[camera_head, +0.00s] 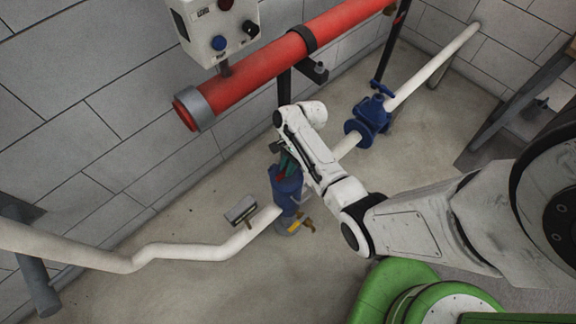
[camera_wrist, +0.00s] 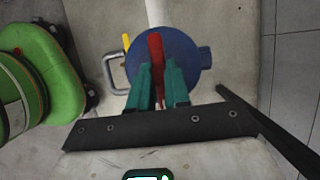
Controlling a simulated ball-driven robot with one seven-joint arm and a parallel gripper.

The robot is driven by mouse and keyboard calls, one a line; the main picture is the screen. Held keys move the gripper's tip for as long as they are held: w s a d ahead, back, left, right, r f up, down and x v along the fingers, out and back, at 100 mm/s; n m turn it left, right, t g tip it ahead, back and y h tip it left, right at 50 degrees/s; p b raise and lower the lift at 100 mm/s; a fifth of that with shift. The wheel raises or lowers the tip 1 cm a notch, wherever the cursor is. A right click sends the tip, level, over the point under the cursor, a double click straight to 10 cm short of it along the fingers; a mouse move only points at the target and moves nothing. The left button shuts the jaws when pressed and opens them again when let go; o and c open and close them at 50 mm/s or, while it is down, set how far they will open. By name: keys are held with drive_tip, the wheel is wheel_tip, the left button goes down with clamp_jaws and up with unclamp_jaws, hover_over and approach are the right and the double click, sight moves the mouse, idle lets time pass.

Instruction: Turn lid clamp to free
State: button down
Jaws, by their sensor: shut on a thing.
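A blue round pot (camera_head: 286,190) stands upright in the white pipe run in the head view. From above, in the wrist view, its blue lid (camera_wrist: 188,55) has a red bar across the top, which looks like the lid clamp (camera_wrist: 156,50). My gripper (camera_wrist: 161,82) has its teal fingers on both sides of this bar and is shut on it. In the head view, my gripper (camera_head: 287,164) is over the pot's top, and my arm partly hides it. A grey metal loop (camera_wrist: 113,74) sticks out beside the pot in the wrist view.
A yellow lever (camera_head: 305,221) sits low on the pot. A white pipe (camera_head: 200,250) runs left, and a blue valve (camera_head: 370,115) stands to the right. A red pipe (camera_head: 290,55) and a control box (camera_head: 218,28) are above. Open floor lies in front.

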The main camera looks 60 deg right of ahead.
idle(0.4)
drive_tip(key=n+g, duration=0.1)
drive_tip(key=n, duration=0.2)
drive_tip(key=shift+n+p, duration=0.4)
drive_tip(key=n+g, duration=0.2)
drive_tip(key=n, duration=0.3)
drive_tip(key=shift+w, duration=0.15)
drive_tip(key=n+g, duration=0.1)
drive_tip(key=n, duration=0.1)
drive_tip(key=n+h, duration=0.1)
drive_tip(key=n, duration=0.2)
drive_tip(key=shift+w+a+g, duration=0.1)
drive_tip(key=shift+a+g, duration=0.05)
drive_tip(key=shift+g, duration=0.25)
drive_tip(key=shift+a+n+g+h+p, duration=0.2)
drive_tip(key=shift+n+h, duration=0.3)
drive_tip(key=shift+n, duration=0.55)
drive_tip(key=shift+d+n+g+h+p, duration=0.1)
drive_tip(key=shift+n+h+p, duration=0.3)
drive_tip(key=shift+n, duration=0.65)
drive_tip(key=c, duration=1.1)
unclamp_jaws()
drive_tip(key=shift+w, duration=0.1)
